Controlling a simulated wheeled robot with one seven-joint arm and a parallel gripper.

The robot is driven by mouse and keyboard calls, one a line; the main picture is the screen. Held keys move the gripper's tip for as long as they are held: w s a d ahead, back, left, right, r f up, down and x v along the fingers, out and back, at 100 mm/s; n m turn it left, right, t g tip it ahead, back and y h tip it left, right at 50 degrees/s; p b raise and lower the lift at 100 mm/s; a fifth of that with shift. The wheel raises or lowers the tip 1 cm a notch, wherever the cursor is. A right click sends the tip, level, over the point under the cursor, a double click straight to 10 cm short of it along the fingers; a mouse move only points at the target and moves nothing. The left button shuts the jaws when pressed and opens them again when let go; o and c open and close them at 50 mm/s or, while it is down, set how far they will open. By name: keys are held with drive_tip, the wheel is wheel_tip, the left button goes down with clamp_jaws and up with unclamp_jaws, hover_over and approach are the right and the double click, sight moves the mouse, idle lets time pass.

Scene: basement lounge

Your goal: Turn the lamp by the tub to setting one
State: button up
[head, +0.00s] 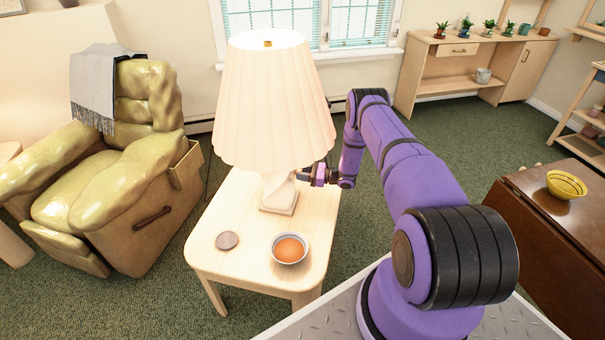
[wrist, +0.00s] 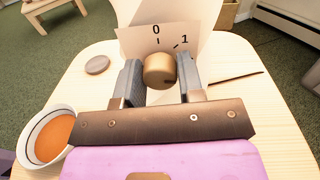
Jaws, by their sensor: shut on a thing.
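The lamp (head: 275,105), with a pleated cream shade and a pale base, stands on a light wooden side table (head: 215,265). In the wrist view, a round brass knob (wrist: 160,66) sits in front of a tan plate (wrist: 132,38) marked 0 at top centre and 1 to its right. My gripper (wrist: 160,78) is shut on the knob, one grey finger on each side. A dark line shows low on the knob's right side; I cannot tell which mark the knob points to. In the head view my gripper (head: 318,175) reaches the lamp's right side, and the shade hides the knob.
A bowl of orange contents (head: 289,248) and a round coaster (head: 227,240) lie on the table's front part. A thin dark stick (wrist: 236,78) lies right of the knob. A yellow-green armchair (head: 110,180) stands left, a brown table (head: 545,235) right.

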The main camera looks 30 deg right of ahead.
drive_tip(key=n, duration=0.9)
drive_tip(key=shift+s+h, duration=0.1)
drive_tip(key=shift+h, duration=0.2)
idle(0.4)
drive_tip(key=o, duration=0.9)
drive_tip(key=v, duration=1)
drive_tip(key=shift+s+d, duration=0.25)
drive_tip(key=shift+s, duration=0.05)
